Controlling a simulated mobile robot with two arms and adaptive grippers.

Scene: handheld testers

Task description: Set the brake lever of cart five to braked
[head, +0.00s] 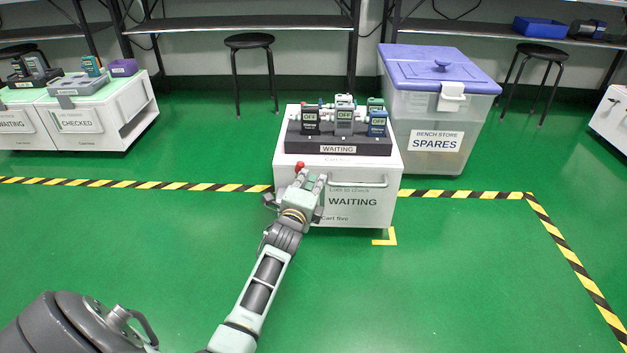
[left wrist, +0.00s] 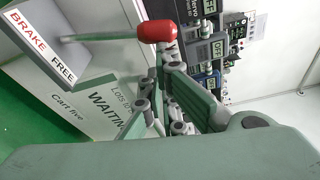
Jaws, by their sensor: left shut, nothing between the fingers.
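Cart five (head: 285,200) is a white cart marked WAITING, standing just behind the middle of the floor. Its brake lever is a thin grey rod (left wrist: 100,36) with a red knob (left wrist: 157,31), beside a plate (left wrist: 42,52) lettered BRAKE and FREE. I cannot tell which word the lever is set to. In the head view the red knob (head: 300,167) shows at the cart's front left. My left gripper (head: 311,181) is shut and empty in front of the cart, close to the knob. In the left wrist view its fingers (left wrist: 160,72) are just below the knob; contact is unclear.
A dark rack (head: 338,149) of testers sits on the cart. A bar handle (head: 357,182) crosses its front right. A lidded SPARES bin (head: 437,110) stands close on the right. A CHECKED cart (head: 82,124) is at far left. The green floor in front is clear.

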